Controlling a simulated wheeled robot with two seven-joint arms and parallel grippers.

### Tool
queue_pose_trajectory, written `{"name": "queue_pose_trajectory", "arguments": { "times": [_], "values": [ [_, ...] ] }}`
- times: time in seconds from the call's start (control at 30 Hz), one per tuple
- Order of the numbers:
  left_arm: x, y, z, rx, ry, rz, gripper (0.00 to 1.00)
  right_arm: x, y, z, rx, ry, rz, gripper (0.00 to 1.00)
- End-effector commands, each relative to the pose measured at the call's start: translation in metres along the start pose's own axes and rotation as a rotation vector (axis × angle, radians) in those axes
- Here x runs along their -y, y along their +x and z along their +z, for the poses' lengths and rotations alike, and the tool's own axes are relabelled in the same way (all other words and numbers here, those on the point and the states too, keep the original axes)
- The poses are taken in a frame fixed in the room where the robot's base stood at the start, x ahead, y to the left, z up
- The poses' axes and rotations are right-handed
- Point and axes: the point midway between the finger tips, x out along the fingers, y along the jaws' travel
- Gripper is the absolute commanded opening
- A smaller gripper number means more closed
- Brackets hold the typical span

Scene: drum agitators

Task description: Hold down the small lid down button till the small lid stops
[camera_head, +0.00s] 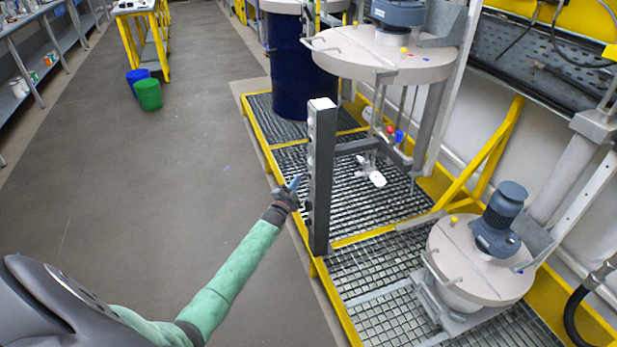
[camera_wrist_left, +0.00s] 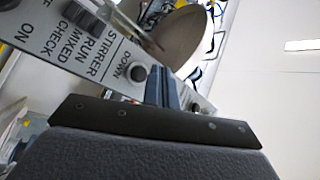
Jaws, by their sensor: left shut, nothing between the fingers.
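My left gripper (camera_head: 294,184) is shut and empty, reaching the left side of an upright dark control post (camera_head: 321,180). In the left wrist view its shut blue-grey fingers (camera_wrist_left: 162,86) point at the grey panel (camera_wrist_left: 108,62). They lie between a dark button (camera_wrist_left: 138,73) beside the word "DOWN" and another dark button (camera_wrist_left: 195,107). I cannot tell whether the fingertips touch the panel or a button. A pale round lid (camera_head: 455,262) with a blue-grey motor (camera_head: 502,210) is low at the right. Another pale round lid (camera_head: 345,62) is raised at upper centre. My right gripper is not visible.
The post stands at the edge of a yellow-framed grating (camera_head: 365,205). A dark blue drum (camera_head: 290,75) is behind it. Green (camera_head: 148,95) and blue (camera_head: 135,78) bins stand on the floor, and a shelf (camera_head: 50,45) runs along the left. The grey floor (camera_head: 130,180) is open.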

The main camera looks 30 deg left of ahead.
Motion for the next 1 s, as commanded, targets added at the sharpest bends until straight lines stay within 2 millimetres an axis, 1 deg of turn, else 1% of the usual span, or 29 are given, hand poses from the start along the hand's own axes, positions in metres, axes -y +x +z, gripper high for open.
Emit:
{"name": "queue_pose_trajectory", "arguments": {
  "times": [0.43, 1.0],
  "values": [
    [0.018, -0.024, 0.017, 0.0, 0.002, 0.001, 0.0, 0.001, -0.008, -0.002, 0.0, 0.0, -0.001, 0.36],
    [0.018, -0.025, 0.018, 0.0, -0.006, 0.001, 0.0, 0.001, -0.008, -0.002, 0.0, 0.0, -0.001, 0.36]
  ]
}}
